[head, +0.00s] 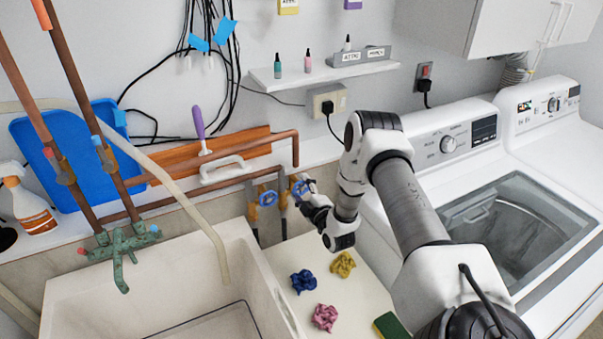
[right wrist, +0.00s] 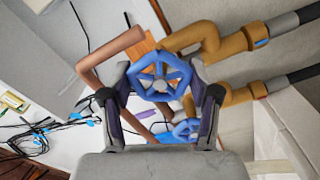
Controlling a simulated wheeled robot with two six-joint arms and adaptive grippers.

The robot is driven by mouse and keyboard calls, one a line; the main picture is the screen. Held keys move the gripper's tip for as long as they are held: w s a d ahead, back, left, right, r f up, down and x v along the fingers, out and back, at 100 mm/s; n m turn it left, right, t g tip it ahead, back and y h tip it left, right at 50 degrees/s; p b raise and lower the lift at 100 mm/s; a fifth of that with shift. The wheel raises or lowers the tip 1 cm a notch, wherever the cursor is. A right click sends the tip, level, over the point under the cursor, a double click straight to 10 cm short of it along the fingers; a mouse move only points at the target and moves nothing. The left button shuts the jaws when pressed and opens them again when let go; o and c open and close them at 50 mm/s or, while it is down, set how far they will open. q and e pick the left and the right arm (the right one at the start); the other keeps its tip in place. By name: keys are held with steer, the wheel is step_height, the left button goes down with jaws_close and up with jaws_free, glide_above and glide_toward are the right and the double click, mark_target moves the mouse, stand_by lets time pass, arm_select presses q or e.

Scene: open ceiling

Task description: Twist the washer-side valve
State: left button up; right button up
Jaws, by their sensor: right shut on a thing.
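In the head view two blue valve wheels sit on brass bodies at the wall, between the sink and the washer. The washer-side valve (head: 299,189) is the right one; the other valve (head: 268,198) is to its left. My right gripper (head: 304,186) is at the washer-side valve. In the right wrist view the washer-side wheel (right wrist: 160,78) lies between the fingertips of my right gripper (right wrist: 160,92), which is shut on it. The other blue wheel (right wrist: 187,129) shows below it, partly hidden. My left gripper is out of view.
The washer (head: 462,140) stands right, by my right arm. The sink (head: 150,280) with a green faucet (head: 122,247) is left. Crumpled cloths (head: 325,317) and a sponge (head: 391,326) lie on the counter.

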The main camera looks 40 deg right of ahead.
steer(key=n+p, duration=0.1)
steer(key=n, duration=0.1)
steer(key=n+p, duration=0.2)
steer(key=n, duration=0.1)
steer(key=shift+w+d+r, duration=0.1)
steer(key=shift+r, duration=0.1)
stand_by(0.5)
steer(key=o, duration=1)
steer(key=shift+o, duration=0.8)
steer(key=shift+f, duration=0.2)
steer(key=v, duration=1.2)
